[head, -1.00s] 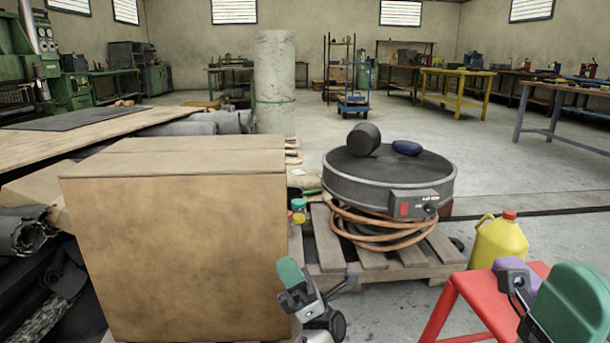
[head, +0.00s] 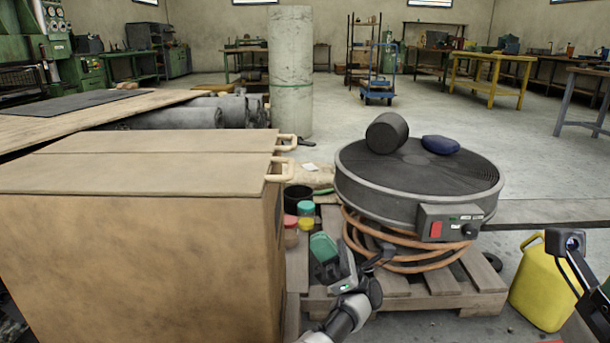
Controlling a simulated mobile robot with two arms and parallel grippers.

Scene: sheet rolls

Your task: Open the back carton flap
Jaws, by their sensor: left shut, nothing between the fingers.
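The carton (head: 130,265) stands at the left in the head view, a large brown box with its top closed. Its back flap (head: 165,141) lies flat, and its front flap (head: 130,175) lies flat in front of it. A pale loop handle (head: 286,142) sticks out at the right end of the back flap, and another handle (head: 281,168) at the front flap's end. My left gripper (head: 322,246) is shut and empty, right of the carton, below the handles and apart from them. Part of my right arm shows at the right edge; its fingers cannot be made out.
A pallet (head: 455,284) right of the carton bears a round grey machine (head: 415,180), coiled orange hose (head: 400,262) and small jars (head: 306,212). A yellow jug (head: 543,290) stands at the right. Open floor lies behind the machine.

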